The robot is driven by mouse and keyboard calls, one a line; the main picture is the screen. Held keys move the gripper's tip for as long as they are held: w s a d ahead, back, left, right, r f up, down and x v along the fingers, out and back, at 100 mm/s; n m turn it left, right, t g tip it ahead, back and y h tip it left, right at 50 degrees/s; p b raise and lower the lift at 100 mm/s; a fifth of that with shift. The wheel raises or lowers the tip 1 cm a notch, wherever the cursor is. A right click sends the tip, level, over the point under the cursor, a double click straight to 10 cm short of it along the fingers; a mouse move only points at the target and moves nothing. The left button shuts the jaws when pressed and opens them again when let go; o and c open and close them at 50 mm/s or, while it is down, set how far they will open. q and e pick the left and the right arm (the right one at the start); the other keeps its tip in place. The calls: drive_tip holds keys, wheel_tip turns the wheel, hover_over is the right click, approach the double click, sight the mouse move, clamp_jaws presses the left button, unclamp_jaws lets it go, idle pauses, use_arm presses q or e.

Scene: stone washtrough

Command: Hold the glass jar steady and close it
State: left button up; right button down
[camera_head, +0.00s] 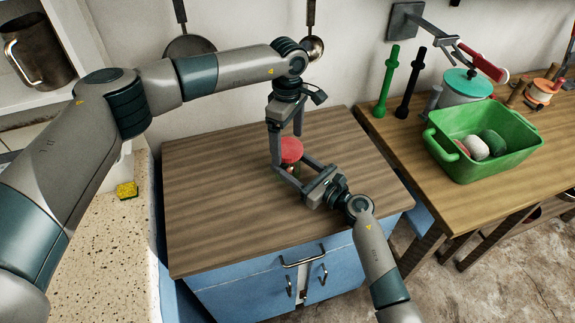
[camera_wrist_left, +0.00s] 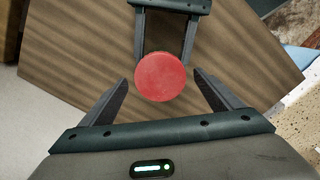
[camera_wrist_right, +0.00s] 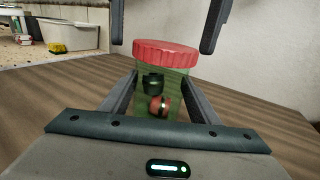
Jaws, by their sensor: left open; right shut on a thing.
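The glass jar (camera_wrist_right: 160,96) stands upright on the wooden cabinet top, greenish and see-through, with a dark item and a red item inside. A red lid (camera_wrist_right: 165,54) sits on its mouth; it also shows in the head view (camera_head: 290,150) and from above in the left wrist view (camera_wrist_left: 160,77). I cannot tell whether the lid is tight. My right gripper (camera_head: 291,182) is shut on the jar's body from the front, with a finger on each side. My left gripper (camera_head: 287,147) is open and points down above the lid, its fingers on either side of it and apart from it.
The wooden top (camera_head: 215,200) is clear around the jar. To the right, another table holds a green bin (camera_head: 485,142), a pot with a teal lid (camera_head: 466,84) and two upright posts. A yellow sponge (camera_head: 127,190) lies on the stone counter at left. Pans hang on the wall.

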use_arm(q)
wheel_tip(320, 180, up, 12)
idle(0.6)
drive_tip(key=shift+f, duration=0.1)
use_arm(e)
drive_tip(key=c, duration=0.6)
unclamp_jaws()
drive_tip(key=b+v, duration=0.3)
drive_tip(key=v, duration=1.3)
drive_tip(key=shift+d+f, duration=0.1)
drive_tip(key=shift+d, duration=0.05)
drive_tip(key=shift+s+d+b, duration=0.35)
drive_tip(key=shift+s+d, duration=0.05)
drive_tip(key=shift+s, duration=0.05)
use_arm(q)
wheel_tip(320, 180, down, 4)
drive_tip(key=shift+r, duration=0.1)
